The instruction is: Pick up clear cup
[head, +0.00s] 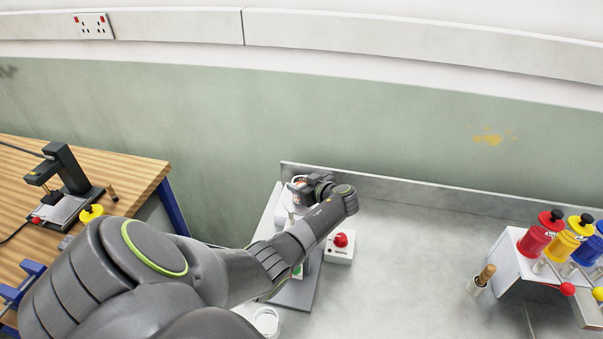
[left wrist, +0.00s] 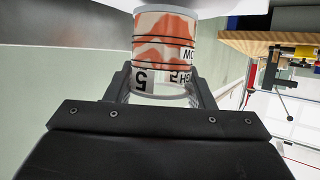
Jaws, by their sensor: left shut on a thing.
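My right gripper is not in view.
A white box with a red button (head: 340,243) stands beside my forearm. A clear round rim (head: 266,320) shows at the bench's front left. A rack with red (head: 540,234) and yellow (head: 570,240) dispensers stands at right, near a wooden-handled tool (head: 482,278). The bench middle is clear.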

